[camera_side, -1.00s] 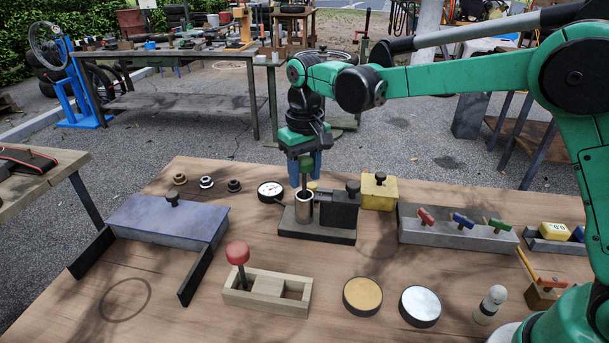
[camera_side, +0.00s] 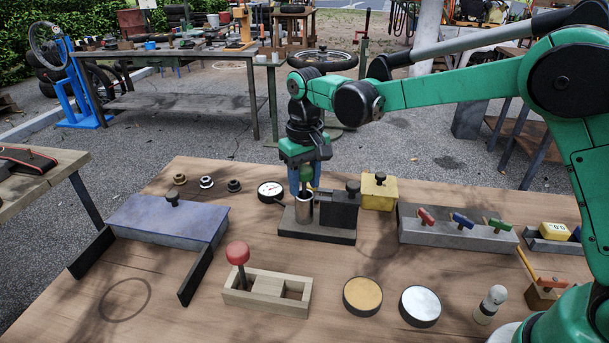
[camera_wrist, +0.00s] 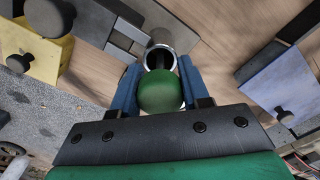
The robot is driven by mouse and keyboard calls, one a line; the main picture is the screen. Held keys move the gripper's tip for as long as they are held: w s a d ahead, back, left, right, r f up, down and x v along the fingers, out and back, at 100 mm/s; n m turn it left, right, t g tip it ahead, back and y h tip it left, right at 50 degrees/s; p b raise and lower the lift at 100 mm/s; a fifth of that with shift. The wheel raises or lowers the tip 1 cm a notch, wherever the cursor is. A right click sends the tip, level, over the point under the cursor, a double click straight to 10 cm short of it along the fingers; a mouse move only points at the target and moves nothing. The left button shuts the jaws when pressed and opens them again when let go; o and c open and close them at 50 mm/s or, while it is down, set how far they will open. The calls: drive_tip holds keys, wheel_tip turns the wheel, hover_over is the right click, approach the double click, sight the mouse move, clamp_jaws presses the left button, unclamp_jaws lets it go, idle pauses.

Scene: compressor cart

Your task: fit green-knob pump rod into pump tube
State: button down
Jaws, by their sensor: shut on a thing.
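My gripper (camera_side: 304,188) is shut on the green knob (camera_side: 307,173) of the pump rod, just above the metal pump tube (camera_side: 304,212). The tube stands upright on a dark base beside a dark block. In the wrist view, the green knob (camera_wrist: 160,91) sits between the two blue fingers of my gripper (camera_wrist: 158,84). The tube's open mouth (camera_wrist: 160,44) shows just beyond the knob. A dark rod shape lies within the mouth, partly hidden by the knob. The rod appears to reach into the tube; how deep is hidden.
The dark block (camera_side: 340,213) stands close to the tube's right. A pressure gauge (camera_side: 271,191) lies to its left and a yellow box (camera_side: 378,193) to its right. A wooden holder with a red knob (camera_side: 238,253) is in front. Bare tabletop lies around the base's front.

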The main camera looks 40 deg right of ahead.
drive_tip(key=shift+r, duration=2.75)
drive_tip(key=shift+f, duration=2.85)
drive_tip(key=shift+c, duration=1.7)
unclamp_jaws()
drive_tip(key=shift+r, duration=2.8)
